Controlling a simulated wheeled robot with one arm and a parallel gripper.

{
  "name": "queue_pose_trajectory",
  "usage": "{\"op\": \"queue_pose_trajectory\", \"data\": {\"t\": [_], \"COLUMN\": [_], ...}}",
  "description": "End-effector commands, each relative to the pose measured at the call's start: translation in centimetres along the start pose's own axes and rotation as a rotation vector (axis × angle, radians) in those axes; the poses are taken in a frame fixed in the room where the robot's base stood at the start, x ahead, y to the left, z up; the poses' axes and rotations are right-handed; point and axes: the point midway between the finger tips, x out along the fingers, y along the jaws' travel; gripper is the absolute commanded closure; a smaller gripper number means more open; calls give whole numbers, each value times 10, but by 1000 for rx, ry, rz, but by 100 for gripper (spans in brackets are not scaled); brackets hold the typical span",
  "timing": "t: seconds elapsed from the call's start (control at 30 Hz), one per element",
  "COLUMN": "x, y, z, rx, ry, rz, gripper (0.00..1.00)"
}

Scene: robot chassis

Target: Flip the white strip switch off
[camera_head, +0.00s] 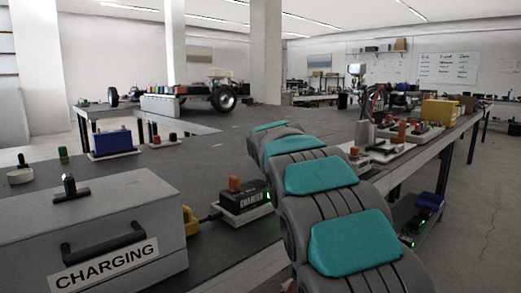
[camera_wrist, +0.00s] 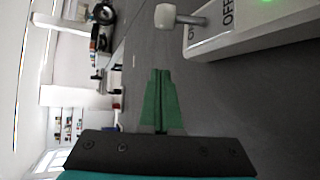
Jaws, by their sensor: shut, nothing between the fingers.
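In the wrist view, which is turned sideways, a white strip (camera_wrist: 262,32) lies at the upper right. A lever switch with a pale rounded knob (camera_wrist: 166,16) sticks out from its left end. The strip carries the word OFF and a partly visible second label, with a green light glowing at the top edge. My gripper (camera_wrist: 160,73) has green fingers that are shut together and empty. They are below the knob in this picture and apart from it. In the head view my arm hides the gripper, and I cannot tell which device is this strip.
A grey CHARGING box (camera_head: 120,200) stands at the front left of the dark table. A black charger (camera_head: 240,200) with an orange knob is beside my arm. White boards with red and green parts (camera_head: 385,150) lie at the right. The table's middle is mostly clear.

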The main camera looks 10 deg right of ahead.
Motion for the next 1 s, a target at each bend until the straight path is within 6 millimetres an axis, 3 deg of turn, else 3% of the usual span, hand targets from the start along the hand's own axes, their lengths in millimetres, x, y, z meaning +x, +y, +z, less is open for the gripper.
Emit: {"op": "queue_pose_trajectory", "data": {"t": [0.27, 0.6, 1.0], "x": [36, 23, 22], "y": [0, 0, 0], "z": [0, 36, 38], "rx": [-1, 2, 0], "ry": [-1, 0, 0], "rz": [0, 1, 1], "gripper": [100, 100, 100]}}
